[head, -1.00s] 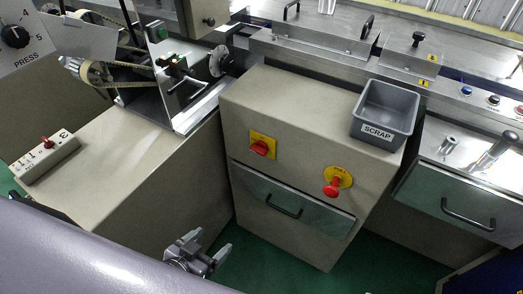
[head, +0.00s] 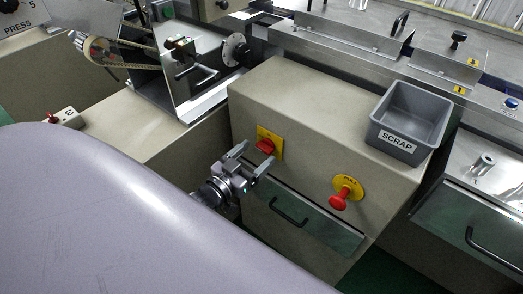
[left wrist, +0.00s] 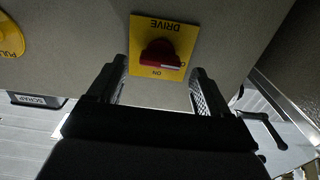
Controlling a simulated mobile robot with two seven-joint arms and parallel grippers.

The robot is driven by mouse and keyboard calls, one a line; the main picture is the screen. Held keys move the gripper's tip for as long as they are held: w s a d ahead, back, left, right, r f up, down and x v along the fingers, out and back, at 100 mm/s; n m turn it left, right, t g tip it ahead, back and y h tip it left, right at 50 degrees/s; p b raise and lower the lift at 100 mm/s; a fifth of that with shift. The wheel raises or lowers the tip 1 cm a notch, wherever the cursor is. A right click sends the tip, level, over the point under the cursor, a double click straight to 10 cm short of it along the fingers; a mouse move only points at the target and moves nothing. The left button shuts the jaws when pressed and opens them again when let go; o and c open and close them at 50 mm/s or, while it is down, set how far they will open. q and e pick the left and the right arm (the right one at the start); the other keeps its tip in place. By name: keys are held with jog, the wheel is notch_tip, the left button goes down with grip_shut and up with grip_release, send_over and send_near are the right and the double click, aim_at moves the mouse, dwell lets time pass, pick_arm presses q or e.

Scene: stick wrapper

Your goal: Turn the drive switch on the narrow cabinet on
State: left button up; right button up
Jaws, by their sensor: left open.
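The drive switch is a red knob (head: 265,146) on a yellow plate on the front of the narrow cabinet (head: 290,120). In the left wrist view the plate shows upside down with DRIVE and ON lettering, and the red knob (left wrist: 158,53) has a white mark pointing to the right of the picture, toward partly hidden lettering. My left gripper (head: 255,161) is open just in front of the switch and slightly below it. Its fingers (left wrist: 160,75) lie to either side of the knob in the wrist view, with no contact visible. My right gripper is not in view.
A red PULL knob (head: 339,200) on a yellow disc sits right of the switch. A drawer with a black handle (head: 289,210) is below. A grey SCRAP bin (head: 410,118) stands on top. Machinery with a belt (head: 118,50) is at left.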

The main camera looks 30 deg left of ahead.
aim_at(265, 147)
pick_arm(q)
jog(key=shift+w+d, duration=0.15)
jog(key=shift+w, duration=1.15)
jog(key=shift+c, duration=0.4)
jog(key=c, duration=1)
jog(key=shift+o, duration=0.2)
